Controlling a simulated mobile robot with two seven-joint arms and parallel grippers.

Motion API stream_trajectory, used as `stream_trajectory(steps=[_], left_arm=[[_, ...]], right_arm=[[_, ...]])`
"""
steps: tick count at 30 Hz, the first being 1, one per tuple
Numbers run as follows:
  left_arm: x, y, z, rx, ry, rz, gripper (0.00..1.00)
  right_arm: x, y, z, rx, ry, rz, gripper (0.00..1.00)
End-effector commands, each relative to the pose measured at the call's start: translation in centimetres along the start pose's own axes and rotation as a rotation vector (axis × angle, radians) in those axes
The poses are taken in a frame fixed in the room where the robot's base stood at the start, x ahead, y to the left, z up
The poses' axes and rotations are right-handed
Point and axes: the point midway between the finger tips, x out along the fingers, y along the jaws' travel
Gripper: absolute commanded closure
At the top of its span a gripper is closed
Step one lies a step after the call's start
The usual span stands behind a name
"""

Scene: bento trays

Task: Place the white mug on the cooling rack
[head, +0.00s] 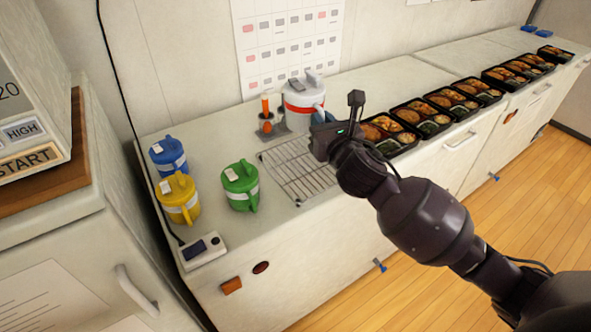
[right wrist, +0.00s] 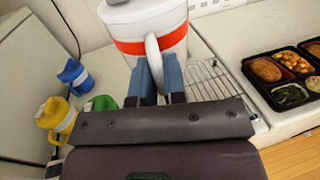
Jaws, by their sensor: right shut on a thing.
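The white mug (head: 300,98) has a red-orange band and a grey lid; it also shows in the right wrist view (right wrist: 150,25). My right gripper (head: 324,117) is shut on the mug's handle (right wrist: 156,60), with its blue fingers on either side in the right wrist view (right wrist: 160,82). The mug looks upright, at the wall side of the cooling rack. I cannot tell whether its base touches anything. The wire cooling rack (head: 292,177) lies on the counter, partly hidden by my right gripper; part of it shows in the right wrist view (right wrist: 212,78). My left gripper is not in view.
Blue (head: 168,157), yellow (head: 177,199) and green (head: 240,184) mugs stand left of the rack. An orange-handled item (head: 265,115) is by the wall. Several bento trays (head: 435,126) line the counter to the right. A power strip (head: 202,251) lies at the front left.

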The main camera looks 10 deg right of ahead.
Motion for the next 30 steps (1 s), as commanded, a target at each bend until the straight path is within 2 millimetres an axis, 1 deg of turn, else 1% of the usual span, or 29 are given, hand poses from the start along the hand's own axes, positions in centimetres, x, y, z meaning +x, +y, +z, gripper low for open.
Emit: stream_trajectory(steps=[1, 6, 9, 11, 14, 23, 30], left_arm=[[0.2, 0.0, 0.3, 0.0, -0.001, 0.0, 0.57], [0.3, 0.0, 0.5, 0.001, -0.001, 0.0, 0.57], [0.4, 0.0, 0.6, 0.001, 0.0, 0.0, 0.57], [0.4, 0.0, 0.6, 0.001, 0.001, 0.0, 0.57], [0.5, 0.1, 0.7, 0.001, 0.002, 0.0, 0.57], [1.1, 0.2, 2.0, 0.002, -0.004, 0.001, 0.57], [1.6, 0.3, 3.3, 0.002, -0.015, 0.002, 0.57]], right_arm=[[1.1, 0.1, 1.0, -0.005, -0.008, 0.011, 1.0], [3.0, 0.3, 2.8, -0.005, -0.004, 0.035, 1.0], [3.5, 0.4, 3.2, -0.004, -0.002, 0.042, 1.0], [3.6, 0.4, 3.0, -0.003, -0.001, 0.043, 1.0], [3.7, 0.4, 1.6, -0.001, 0.002, 0.044, 1.0], [3.6, 0.3, -4.7, 0.0, 0.003, 0.042, 1.0], [3.6, 0.2, -9.5, 0.0, 0.002, 0.042, 1.0]])
